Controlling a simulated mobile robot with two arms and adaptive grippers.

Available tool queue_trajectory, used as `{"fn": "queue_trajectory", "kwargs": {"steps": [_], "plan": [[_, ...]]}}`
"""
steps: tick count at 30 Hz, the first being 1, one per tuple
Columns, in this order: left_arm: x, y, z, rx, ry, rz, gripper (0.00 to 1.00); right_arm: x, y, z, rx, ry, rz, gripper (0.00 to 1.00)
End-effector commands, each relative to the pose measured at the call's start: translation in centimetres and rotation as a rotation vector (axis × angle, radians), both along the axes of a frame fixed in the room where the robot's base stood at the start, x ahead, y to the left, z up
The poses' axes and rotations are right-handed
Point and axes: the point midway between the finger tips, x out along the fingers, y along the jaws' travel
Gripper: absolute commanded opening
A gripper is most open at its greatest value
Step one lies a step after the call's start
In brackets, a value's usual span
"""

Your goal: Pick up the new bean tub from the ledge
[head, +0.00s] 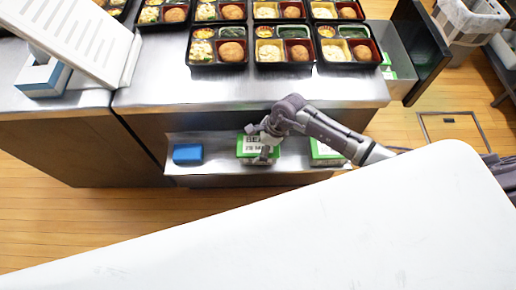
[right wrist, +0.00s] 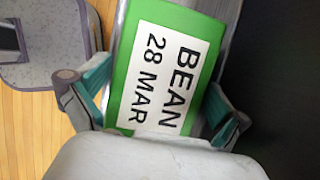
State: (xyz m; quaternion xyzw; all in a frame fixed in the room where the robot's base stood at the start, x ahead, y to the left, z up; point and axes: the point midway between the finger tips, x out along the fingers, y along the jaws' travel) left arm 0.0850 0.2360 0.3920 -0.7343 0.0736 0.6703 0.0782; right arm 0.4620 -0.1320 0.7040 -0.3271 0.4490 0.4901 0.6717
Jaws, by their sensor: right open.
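The bean tub (head: 245,152) is green with a white label and sits on the low metal ledge (head: 215,166) below the counter. In the right wrist view the tub (right wrist: 128,75) fills the middle, and its label reads BEAN 28 MAR. My right gripper (head: 261,144) is over this tub in the head view and hides part of it. In the right wrist view its two fingers are open, one on each side of the tub's near end. I cannot tell if they touch it. My left gripper is not in view.
A blue block (head: 187,153) lies left on the ledge. Another green tub (head: 322,152) stands to the right, partly behind my right arm. Several filled bento trays (head: 218,65) stand on the counter (head: 200,93) above. A white table surface (head: 300,235) spans the foreground.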

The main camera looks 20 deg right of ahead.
Motion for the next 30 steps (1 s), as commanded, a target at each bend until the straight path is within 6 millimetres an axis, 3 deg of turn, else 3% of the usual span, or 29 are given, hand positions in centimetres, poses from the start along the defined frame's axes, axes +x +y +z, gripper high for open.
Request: {"fn": "queue_trajectory", "kwargs": {"steps": [5, 16, 30], "plan": [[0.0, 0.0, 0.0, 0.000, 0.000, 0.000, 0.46, 0.0, 0.0, 0.0, 0.000, 0.000, 0.000, 1.00], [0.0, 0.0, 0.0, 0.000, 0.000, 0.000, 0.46, 0.0, 0.0, 0.0, -0.001, 0.000, 0.000, 0.38], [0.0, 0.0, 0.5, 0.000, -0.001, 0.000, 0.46, 0.1, 0.0, 1.3, -0.001, -0.005, 0.001, 0.38]]}}
